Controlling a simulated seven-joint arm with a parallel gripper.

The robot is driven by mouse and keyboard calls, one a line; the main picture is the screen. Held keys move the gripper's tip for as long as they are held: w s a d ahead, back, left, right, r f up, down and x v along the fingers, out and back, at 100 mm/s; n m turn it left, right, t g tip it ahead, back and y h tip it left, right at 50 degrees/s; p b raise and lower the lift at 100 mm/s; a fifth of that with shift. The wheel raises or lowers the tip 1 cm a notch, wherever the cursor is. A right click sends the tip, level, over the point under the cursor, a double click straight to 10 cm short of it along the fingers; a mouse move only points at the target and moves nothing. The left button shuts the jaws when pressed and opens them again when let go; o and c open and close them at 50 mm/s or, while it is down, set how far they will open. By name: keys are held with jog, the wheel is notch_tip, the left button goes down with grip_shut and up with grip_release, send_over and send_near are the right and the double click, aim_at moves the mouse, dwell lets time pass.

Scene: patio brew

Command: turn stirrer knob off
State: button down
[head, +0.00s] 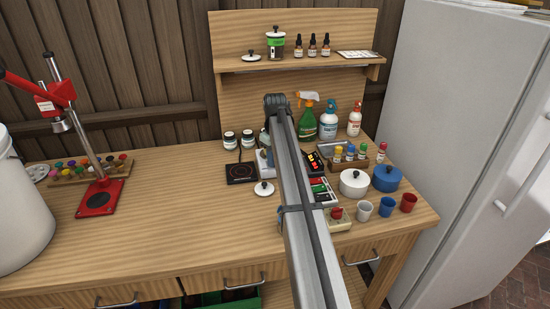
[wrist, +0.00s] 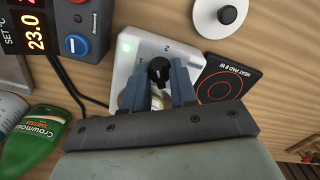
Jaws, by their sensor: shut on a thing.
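The stirrer (wrist: 128,55) is a white box with a black knob (wrist: 158,68) on its top face. A small green light glows near its corner, and marks are printed around the knob. In the wrist view my gripper (wrist: 160,88) has its two blue-grey fingers closed on either side of the knob. In the head view the stirrer (head: 264,160) shows only in part, left of my arm, which hides the knob and the fingertips. Something pale and rounded lies partly hidden between the fingers, below the knob.
A black heat pad (head: 240,173) lies left of the stirrer, with a white lid (head: 264,189) in front. A controller reading 23.0 (wrist: 55,25) and its cable are close by. Spray bottles (head: 307,122), pots (head: 354,183) and cups (head: 386,207) crowd the right side.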

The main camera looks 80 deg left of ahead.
jog(key=shift+n, duration=0.3)
jog(key=c, duration=0.9)
grip_release()
notch_tip(320, 180, up, 14)
jog(key=shift+f, duration=0.1)
